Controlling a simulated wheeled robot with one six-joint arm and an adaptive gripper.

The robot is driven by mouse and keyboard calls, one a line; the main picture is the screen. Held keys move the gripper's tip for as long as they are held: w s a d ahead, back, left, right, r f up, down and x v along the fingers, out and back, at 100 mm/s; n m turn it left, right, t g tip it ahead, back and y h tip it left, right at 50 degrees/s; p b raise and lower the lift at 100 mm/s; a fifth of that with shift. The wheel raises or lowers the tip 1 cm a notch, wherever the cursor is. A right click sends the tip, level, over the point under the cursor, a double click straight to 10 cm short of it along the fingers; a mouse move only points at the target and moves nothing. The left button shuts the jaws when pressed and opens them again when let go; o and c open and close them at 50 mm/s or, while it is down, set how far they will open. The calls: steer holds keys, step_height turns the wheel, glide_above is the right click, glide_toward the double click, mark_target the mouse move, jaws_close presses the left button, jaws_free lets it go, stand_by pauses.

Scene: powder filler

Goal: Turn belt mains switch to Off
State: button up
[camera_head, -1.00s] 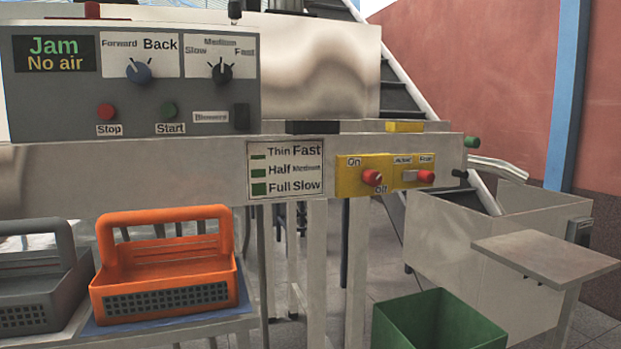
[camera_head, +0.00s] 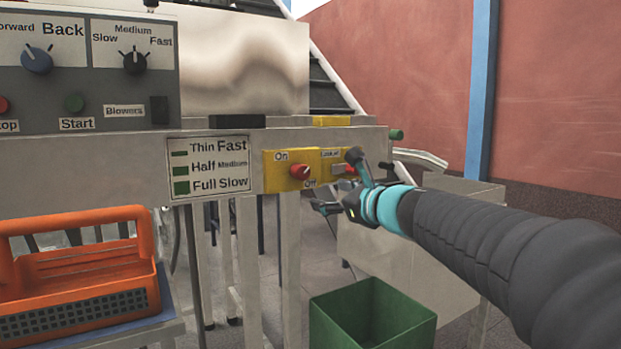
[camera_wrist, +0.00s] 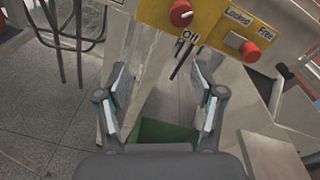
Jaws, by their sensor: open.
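The belt mains switch (camera_head: 300,171) is a red rotary knob on a yellow plate (camera_head: 272,180) with "On" above it and "Off" below right. In the wrist view the red knob (camera_wrist: 181,14) is at the top, with "Off" beneath it. My gripper (camera_head: 336,182) is to the right of the knob in the head view, near the second yellow plate. In the wrist view its two fingers (camera_wrist: 162,98) are spread with nothing between them, below the knob and apart from it. The knob's exact pointing direction is hard to read.
Beside the switch is a yellow plate with a red button (camera_wrist: 250,51) marked "Locked" and "Free", partly hidden by my gripper in the head view. A green bin (camera_head: 372,320) stands below. An orange basket (camera_head: 80,295) and the grey control panel (camera_head: 120,108) are at left.

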mark_target(305, 175)
steer(key=w+a+m, duration=0.1)
steer(key=w+a, duration=0.1)
steer(key=w, duration=0.3)
steer(key=w+a+r+m+p, duration=0.1)
steer(key=w+a, duration=0.2)
steer(key=w, duration=0.1)
steer(key=w+a+m+t+p, duration=0.1)
steer(key=w+a, duration=0.1)
steer(key=w, duration=0.3)
steer(key=shift+w+a+r, duration=0.15)
steer(key=shift+w+r, duration=0.15)
steer(key=shift+w, duration=0.05)
steer(key=c, duration=1.1)
